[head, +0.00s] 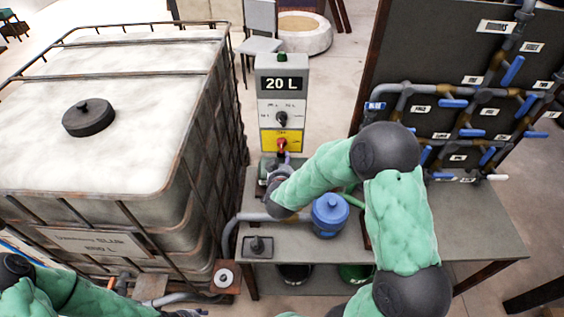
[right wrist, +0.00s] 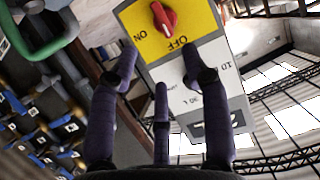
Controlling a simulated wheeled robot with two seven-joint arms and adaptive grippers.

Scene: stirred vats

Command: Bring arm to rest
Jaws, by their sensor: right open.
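My right arm reaches over the bench in the head view. Its gripper (head: 279,167) is just below the control box (head: 282,78), close to the red switch (head: 281,145) on the yellow panel. In the right wrist view my right gripper (right wrist: 160,68) has its fingers spread, with nothing between them. The red switch (right wrist: 164,18) lies beyond the fingertips, between ON and OFF marks, and looks apart from them. My left arm (head: 75,297) is low at the lower left; its gripper does not show clearly.
A large caged white tank (head: 110,150) stands at the left. A blue-lidded vessel (head: 330,212) is on the grey bench (head: 470,230) beside my right forearm. A dark board with pipes and blue-handled valves (head: 455,103) stands at the right. The bench's right part is clear.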

